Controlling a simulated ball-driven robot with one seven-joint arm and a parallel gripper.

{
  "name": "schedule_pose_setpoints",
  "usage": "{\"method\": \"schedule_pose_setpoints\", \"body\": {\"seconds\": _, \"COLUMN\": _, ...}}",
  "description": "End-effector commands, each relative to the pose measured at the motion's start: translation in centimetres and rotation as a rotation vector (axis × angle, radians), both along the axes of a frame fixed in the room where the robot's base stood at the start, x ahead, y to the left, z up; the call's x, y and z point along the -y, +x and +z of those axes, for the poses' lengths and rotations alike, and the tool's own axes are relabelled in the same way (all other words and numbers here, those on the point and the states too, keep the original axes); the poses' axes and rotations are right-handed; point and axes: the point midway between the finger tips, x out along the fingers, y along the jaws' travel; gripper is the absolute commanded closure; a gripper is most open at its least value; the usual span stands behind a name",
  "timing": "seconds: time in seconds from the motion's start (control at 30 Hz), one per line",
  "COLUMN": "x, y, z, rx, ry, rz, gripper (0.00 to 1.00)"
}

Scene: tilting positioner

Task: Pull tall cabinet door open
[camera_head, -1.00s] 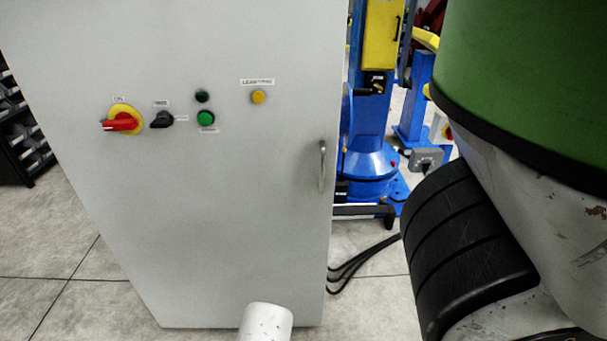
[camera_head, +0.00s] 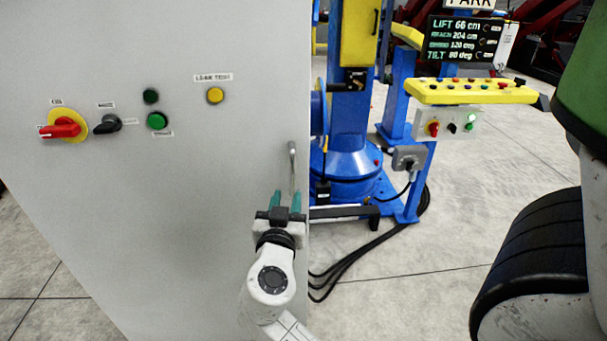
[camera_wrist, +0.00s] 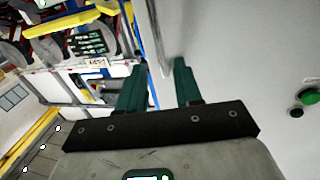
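The tall grey cabinet door (camera_head: 190,220) fills the left of the head view and looks shut. Its slim metal handle (camera_head: 292,162) stands upright near the right edge. My gripper (camera_head: 287,198) is just below the handle, its two green fingers pointing up. The handle's lower end overlaps the space between the fingers; I cannot tell whether they touch it. In the wrist view my gripper (camera_wrist: 160,75) is open with a clear gap between the fingers, and the grey door face (camera_wrist: 235,60) lies to the right.
A red and yellow switch (camera_head: 64,127) and several buttons sit on the door. Right of the cabinet stand a blue machine (camera_head: 350,120) and a yellow control panel (camera_head: 470,92) on a post. Black cables (camera_head: 350,260) lie on the floor. Bare floor (camera_head: 430,290) shows at lower right.

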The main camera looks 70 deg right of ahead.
Motion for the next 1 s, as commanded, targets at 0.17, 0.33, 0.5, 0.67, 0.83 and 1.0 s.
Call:
{"method": "schedule_pose_setpoints", "body": {"seconds": 0.17, "x": 2.9, "y": 0.5, "z": 0.3, "rx": 0.000, "ry": 0.002, "rz": -0.005, "gripper": 0.66}}
{"method": "schedule_pose_setpoints", "body": {"seconds": 0.33, "x": 6.0, "y": 1.1, "z": 0.3, "rx": -0.001, "ry": 0.003, "rz": -0.005, "gripper": 0.66}}
{"method": "schedule_pose_setpoints", "body": {"seconds": 0.5, "x": 8.3, "y": 1.5, "z": 0.2, "rx": -0.002, "ry": 0.003, "rz": -0.004, "gripper": 0.66}}
{"method": "schedule_pose_setpoints", "body": {"seconds": 0.67, "x": 9.5, "y": 1.7, "z": 0.1, "rx": -0.001, "ry": 0.003, "rz": -0.003, "gripper": 0.66}}
{"method": "schedule_pose_setpoints", "body": {"seconds": 0.83, "x": 9.7, "y": 1.8, "z": 0.0, "rx": -0.001, "ry": 0.004, "rz": -0.002, "gripper": 0.66}}
{"method": "schedule_pose_setpoints", "body": {"seconds": 1.0, "x": 9.7, "y": 1.8, "z": 0.0, "rx": -0.001, "ry": 0.004, "rz": -0.002, "gripper": 0.67}}
